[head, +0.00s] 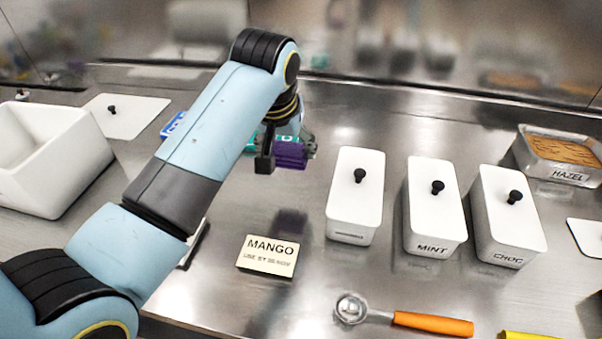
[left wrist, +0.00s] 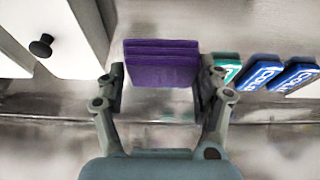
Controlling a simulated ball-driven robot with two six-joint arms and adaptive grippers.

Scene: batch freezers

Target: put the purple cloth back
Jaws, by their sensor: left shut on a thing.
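The purple cloth (head: 291,155) is folded into a small stack. My left gripper (head: 284,163) is shut on it and holds it above the steel counter, behind the MANGO card. In the left wrist view the folded cloth (left wrist: 161,63) sits between the two fingers of my left gripper (left wrist: 160,88). A dark purplish reflection shows on the counter below it. My right gripper is not in view.
White lidded tubs (head: 355,196) stand right of the cloth, some marked MINT and CHOC. The MANGO card (head: 268,256) and an orange-handled scoop (head: 432,323) lie in front. Blue cold packs (left wrist: 262,78) lie beside the cloth. A white open bin (head: 82,165) stands left.

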